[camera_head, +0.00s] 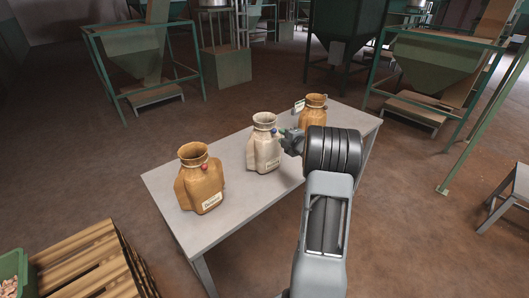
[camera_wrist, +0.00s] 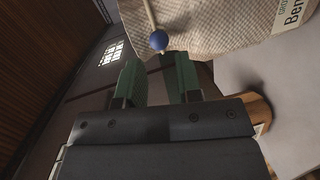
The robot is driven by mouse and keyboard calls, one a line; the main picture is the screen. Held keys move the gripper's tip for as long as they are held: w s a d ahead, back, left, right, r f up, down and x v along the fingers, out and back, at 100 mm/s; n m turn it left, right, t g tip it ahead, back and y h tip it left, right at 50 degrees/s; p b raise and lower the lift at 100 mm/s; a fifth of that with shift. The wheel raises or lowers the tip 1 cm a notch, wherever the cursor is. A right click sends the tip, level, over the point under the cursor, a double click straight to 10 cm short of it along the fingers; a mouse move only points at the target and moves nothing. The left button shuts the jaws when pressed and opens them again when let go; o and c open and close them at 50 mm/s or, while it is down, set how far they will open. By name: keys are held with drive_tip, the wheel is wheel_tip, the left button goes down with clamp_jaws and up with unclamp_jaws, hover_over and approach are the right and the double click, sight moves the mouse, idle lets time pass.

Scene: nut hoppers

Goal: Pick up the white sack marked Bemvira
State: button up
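The white sack (camera_head: 262,155) stands upright in the middle of the grey table, tied at the neck, with a blue bead and a label too small to read. In the wrist view the pale woven sack (camera_wrist: 210,28) fills the top, with its blue bead on a cord and a label starting "Ben" or "Bem", cut off by the edge. My gripper (camera_head: 289,138) is at the right side of the sack's neck. In the wrist view the green fingers of my gripper (camera_wrist: 157,78) are apart with nothing between them, just short of the sack.
A brown sack (camera_head: 200,182) with a red bead stands on the table (camera_head: 232,190) at left. Another brown sack (camera_head: 314,104) stands behind my gripper at the far right, partly hidden. A slatted pallet (camera_head: 85,262) is at front left. Green-framed hoppers (camera_head: 140,55) stand behind.

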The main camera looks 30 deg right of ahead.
sight(265, 143)
drive_tip(key=w, duration=0.1)
drive_tip(key=w+p, duration=0.1)
drive_tip(key=w, duration=0.3)
drive_tip(key=shift+w+a+f, duration=0.1)
drive_tip(key=shift+f, duration=0.25)
clamp_jaws()
